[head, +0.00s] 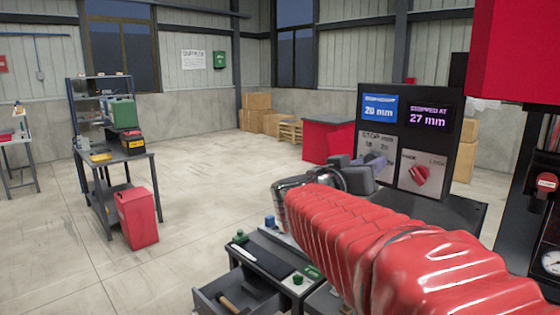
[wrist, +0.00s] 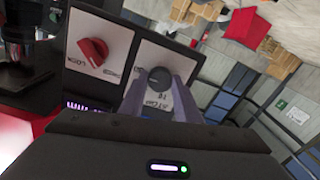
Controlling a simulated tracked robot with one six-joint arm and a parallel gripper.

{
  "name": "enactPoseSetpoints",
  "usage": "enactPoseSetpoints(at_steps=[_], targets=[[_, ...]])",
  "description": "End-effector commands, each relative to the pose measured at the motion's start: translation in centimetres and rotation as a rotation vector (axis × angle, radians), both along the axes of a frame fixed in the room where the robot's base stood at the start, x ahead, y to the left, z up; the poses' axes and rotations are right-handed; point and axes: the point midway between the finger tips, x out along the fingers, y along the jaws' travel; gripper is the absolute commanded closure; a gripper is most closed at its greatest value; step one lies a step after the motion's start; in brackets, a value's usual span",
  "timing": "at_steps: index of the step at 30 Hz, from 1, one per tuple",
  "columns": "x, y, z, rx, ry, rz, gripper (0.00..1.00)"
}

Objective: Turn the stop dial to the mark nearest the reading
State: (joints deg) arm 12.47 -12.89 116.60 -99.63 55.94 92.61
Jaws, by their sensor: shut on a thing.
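The dark stop dial (wrist: 154,76) sits on a white plate marked "STOP mm", which also shows in the head view (head: 370,142). My gripper (wrist: 158,88) is shut on the dial, one grey finger on each side. In the head view my gripper (head: 374,166) reaches the panel and hides the dial. The dial's pointer and most of its scale are hidden. On the black panel, a blue display (head: 380,107) seems to read 20 mm and a purple display (head: 428,117) reads 27 mm, "STOPPED AT".
A red lock knob (head: 420,175) on its own white plate is just right of the dial, and shows in the wrist view (wrist: 93,51). A red machine (head: 520,50) stands close at the right. A bench (head: 232,277) with an open drawer is below my arm.

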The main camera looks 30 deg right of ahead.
Motion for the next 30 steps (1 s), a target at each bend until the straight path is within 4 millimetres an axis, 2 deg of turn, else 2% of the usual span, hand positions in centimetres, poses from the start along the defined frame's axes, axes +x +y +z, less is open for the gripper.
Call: enactPoseSetpoints(at_steps=[1,8,9,17,25,30], targets=[[0.4,0.19,-0.77,0.01,0.01,0.01,0.93],[0.39,0.17,-0.76,0.01,0.01,0.01,0.93],[0.38,0.17,-0.75,0.01,0.01,0.01,0.7],[0.25,0.08,-0.41,0.005,0.005,0.007,0.52],[0.09,0.07,-0.17,0.002,0.002,0.003,0.52],[-0.18,0.8,-0.06,0.001,0.0,0.004,0.52]])
